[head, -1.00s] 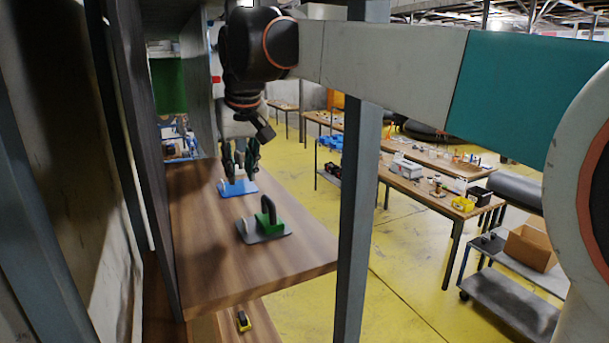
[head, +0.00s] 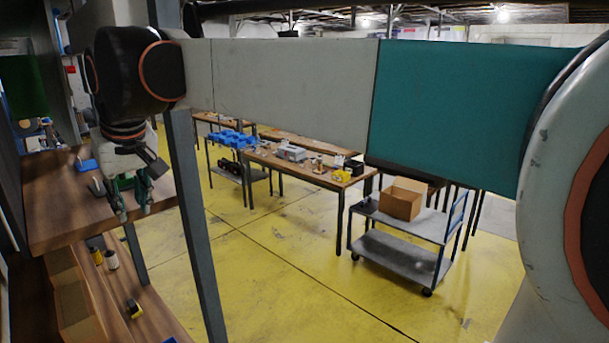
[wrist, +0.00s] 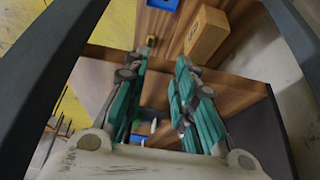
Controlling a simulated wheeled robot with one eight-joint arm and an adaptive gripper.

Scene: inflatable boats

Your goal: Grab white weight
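A small whitish cylinder (head: 111,259) stands on the lower wooden shelf in the head view; it may be the white weight, but I cannot be sure. My gripper (head: 135,209) hangs over the upper shelf's front edge, above and apart from that cylinder. In the wrist view my gripper (wrist: 157,72) has its two green fingers apart with nothing held between them. A small white thing (wrist: 154,126) shows low between the fingers, too small to identify.
The upper wooden shelf (head: 55,213) holds a blue piece (head: 86,165) and a green piece (head: 125,184) partly behind my fingers. A grey post (head: 194,220) stands right of my gripper.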

